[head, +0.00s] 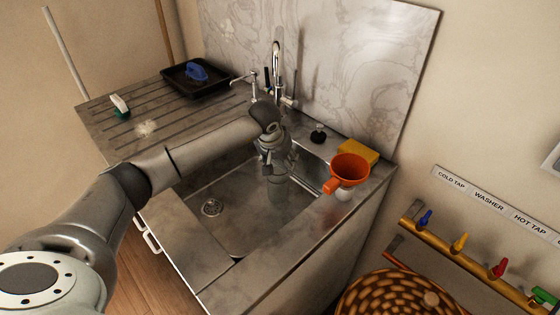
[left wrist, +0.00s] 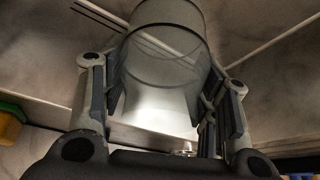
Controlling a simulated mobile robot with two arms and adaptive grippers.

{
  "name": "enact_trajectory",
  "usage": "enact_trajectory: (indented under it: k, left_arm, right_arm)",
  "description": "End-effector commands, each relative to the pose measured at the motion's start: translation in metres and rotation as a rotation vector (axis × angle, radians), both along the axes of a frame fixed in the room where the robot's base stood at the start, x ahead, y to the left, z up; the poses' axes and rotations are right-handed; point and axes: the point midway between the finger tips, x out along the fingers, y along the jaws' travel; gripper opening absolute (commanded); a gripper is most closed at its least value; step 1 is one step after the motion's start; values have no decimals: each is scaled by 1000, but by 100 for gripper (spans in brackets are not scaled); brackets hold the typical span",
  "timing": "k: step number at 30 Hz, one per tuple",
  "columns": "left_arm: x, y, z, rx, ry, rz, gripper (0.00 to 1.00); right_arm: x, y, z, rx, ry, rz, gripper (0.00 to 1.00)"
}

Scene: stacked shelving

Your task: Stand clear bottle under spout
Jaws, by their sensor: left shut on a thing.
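My left gripper (head: 272,168) is over the sink basin, in front of the taps. In the left wrist view it is shut on the clear bottle (left wrist: 165,60), a see-through cylinder between the two fingers. In the head view the bottle is hard to make out against the basin, and its base cannot be seen clearly. A tall chrome tap with a curved spout (head: 277,58) rises behind the basin. A smaller spout (head: 247,76) stands to its left. Whether the bottle is directly below either spout cannot be told. My right gripper is not in view.
An orange funnel (head: 348,169) and a yellow sponge (head: 358,151) are on the right rim of the sink (head: 225,232). A black tray (head: 180,85) with a blue item (head: 196,71) and a small brush (head: 120,104) lie on the drainer. A woven basket (head: 385,295) is at the lower right.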

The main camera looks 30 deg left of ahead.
Motion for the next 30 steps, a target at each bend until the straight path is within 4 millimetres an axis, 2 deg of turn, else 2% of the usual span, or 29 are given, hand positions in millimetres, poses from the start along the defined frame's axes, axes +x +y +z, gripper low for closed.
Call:
enact_trajectory:
  k: [1, 7, 19, 23, 30]
  left_arm:
    - [0, 0, -1, 0, -1, 0, 56]
    - [0, 0, 0, 0, 0, 1, 80]
    - [-1, 0, 5, 0, -2, 1, 80]
    - [-8, 0, 22, 0, -4, 0, 80]
    - [-27, -1, 70, 0, -5, 0, 80]
  right_arm:
    - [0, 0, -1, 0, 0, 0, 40]
    - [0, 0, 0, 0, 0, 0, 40]
    - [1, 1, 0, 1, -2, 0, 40]
    - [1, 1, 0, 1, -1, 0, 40]
    - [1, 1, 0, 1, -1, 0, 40]
